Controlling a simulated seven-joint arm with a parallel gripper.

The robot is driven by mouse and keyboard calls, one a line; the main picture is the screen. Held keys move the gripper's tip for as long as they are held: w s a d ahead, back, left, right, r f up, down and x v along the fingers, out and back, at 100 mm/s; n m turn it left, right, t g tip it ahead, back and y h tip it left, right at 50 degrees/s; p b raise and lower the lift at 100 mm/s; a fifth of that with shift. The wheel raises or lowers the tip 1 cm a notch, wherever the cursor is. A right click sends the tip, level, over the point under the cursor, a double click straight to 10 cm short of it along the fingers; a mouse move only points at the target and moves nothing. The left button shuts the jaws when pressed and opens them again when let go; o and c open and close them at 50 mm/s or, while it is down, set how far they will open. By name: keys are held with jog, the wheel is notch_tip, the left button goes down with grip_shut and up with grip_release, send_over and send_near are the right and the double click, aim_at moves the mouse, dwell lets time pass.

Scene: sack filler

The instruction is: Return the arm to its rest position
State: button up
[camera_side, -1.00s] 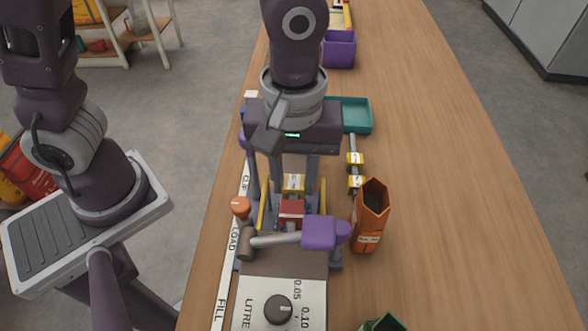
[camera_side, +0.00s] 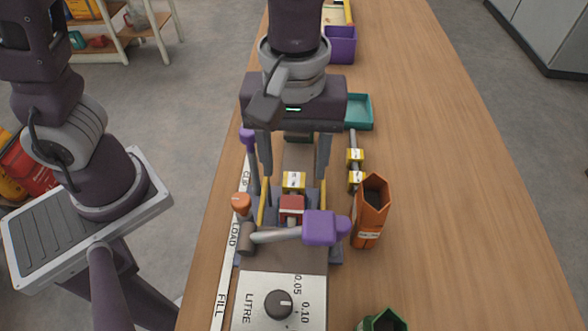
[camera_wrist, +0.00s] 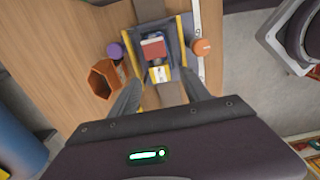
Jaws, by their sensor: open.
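My gripper (camera_side: 295,168) is open and empty, with its two fingers spread wide above the sack filler on the wooden bench. It also shows in the wrist view (camera_wrist: 160,90), with a finger on each side of the filler's middle. The sack filler has a grey dial panel (camera_side: 262,306), a red block (camera_side: 291,207) and a yellow labelled block (camera_side: 293,181). A lever with a purple grip (camera_side: 320,228) lies across it. An orange knob (camera_side: 241,203) stands at its left side. No fingertip visibly holds anything.
An orange sack (camera_side: 370,215) stands open just right of the filler. A green sack (camera_side: 384,321) is at the bottom edge. A teal tray (camera_side: 358,112) and a purple bin (camera_side: 340,45) are farther back. The bench's right side (camera_side: 450,180) is clear.

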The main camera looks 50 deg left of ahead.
jog(key=r, duration=0.4)
jog(key=shift+a+r, duration=0.15)
jog(key=shift+a, duration=0.25)
jog(key=s+a+r+m+t, duration=0.2)
jog(key=s+a+m, duration=0.2)
jog(key=a, duration=0.3)
jog(key=s+a+r+m+t, duration=0.3)
jog(key=a+m, duration=0.2)
jog(key=a, duration=0.3)
jog(key=shift+s+t, duration=0.3)
jog(key=shift+s, duration=0.05)
